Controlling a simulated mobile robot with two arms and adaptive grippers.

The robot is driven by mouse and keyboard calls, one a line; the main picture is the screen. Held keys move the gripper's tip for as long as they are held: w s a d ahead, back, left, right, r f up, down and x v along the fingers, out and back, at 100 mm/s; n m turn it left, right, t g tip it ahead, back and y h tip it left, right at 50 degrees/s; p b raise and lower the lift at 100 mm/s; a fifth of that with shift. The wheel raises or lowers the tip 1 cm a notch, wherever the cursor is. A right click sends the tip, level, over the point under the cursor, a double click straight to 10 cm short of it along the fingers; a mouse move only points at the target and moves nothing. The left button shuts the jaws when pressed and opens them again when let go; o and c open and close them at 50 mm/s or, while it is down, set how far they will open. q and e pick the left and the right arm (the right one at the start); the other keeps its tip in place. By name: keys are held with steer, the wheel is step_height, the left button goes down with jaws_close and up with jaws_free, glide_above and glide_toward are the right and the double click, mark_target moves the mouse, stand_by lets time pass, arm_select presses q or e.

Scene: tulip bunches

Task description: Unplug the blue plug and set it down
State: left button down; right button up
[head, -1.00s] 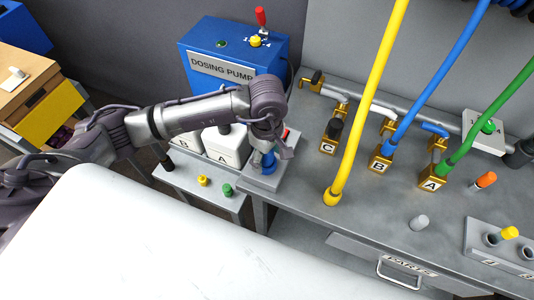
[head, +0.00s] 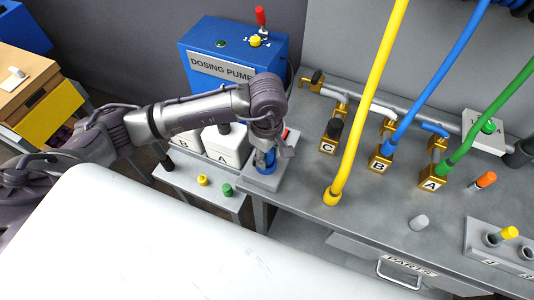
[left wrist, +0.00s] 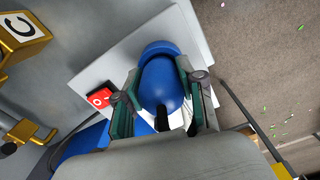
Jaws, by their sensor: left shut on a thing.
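The blue plug (left wrist: 163,85) has a rounded body and sits over a blue ring on a light grey plate (left wrist: 200,30). It also shows in the head view (head: 265,168), low on the plate beside the dosing pump, partly covered by my gripper. My left gripper (left wrist: 160,103) is shut on the blue plug, one finger on each side of it. In the head view my left gripper (head: 264,153) reaches down from above. I cannot tell whether the plug is fully seated. My right gripper is in neither view.
A red switch marked O (left wrist: 98,98) is close to the left finger. The blue dosing pump (head: 228,50) and white canisters (head: 228,148) stand close behind. Yellow (head: 202,180) and green (head: 227,189) caps are in front. A yellow hose (head: 365,110) rises on the right.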

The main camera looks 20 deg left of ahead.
arm_select(q)
steer(key=shift+r, duration=0.1)
steer(key=shift+r+p, duration=0.45)
steer(key=shift+r, duration=0.95)
steer(key=shift+r, duration=0.15)
steer(key=shift+r+p, duration=0.75)
steer(key=shift+r, duration=1.15)
